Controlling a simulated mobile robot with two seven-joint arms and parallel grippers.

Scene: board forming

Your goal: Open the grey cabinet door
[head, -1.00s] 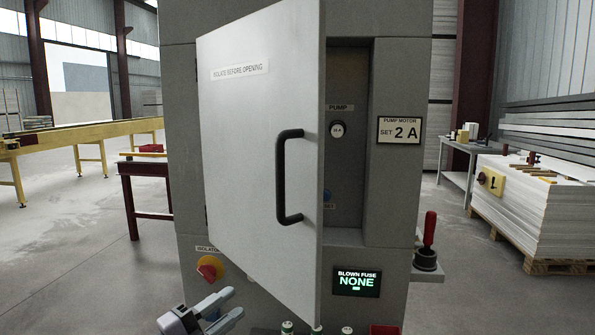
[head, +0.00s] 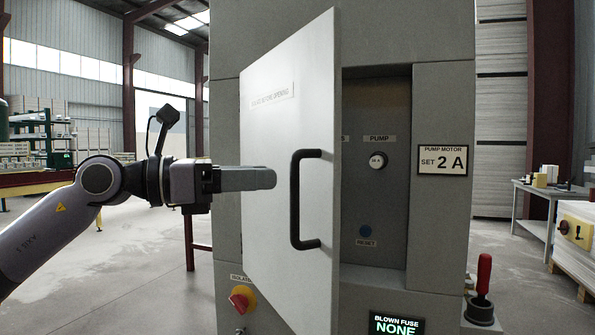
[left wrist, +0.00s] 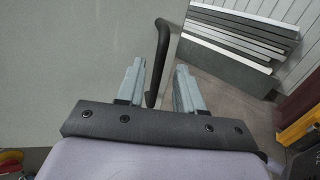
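The grey cabinet (head: 441,230) stands ahead, and its light grey door (head: 272,130) is swung partly open, hinged on the left, showing the recess inside. A black bar handle (head: 296,200) stands upright near the door's free edge. My left gripper (head: 273,178) is level with the middle of the handle, its fingertips just left of the bar in the head view. In the left wrist view the gripper (left wrist: 160,67) is open, and the handle (left wrist: 163,38) shows between its two fingers. I cannot tell whether the fingers touch the bar. My right gripper is not in view.
A red-yellow isolator switch (head: 241,299) sits below the door. A red-handled tool (head: 483,285) stands at the cabinet's right. Open floor (head: 160,280) lies left.

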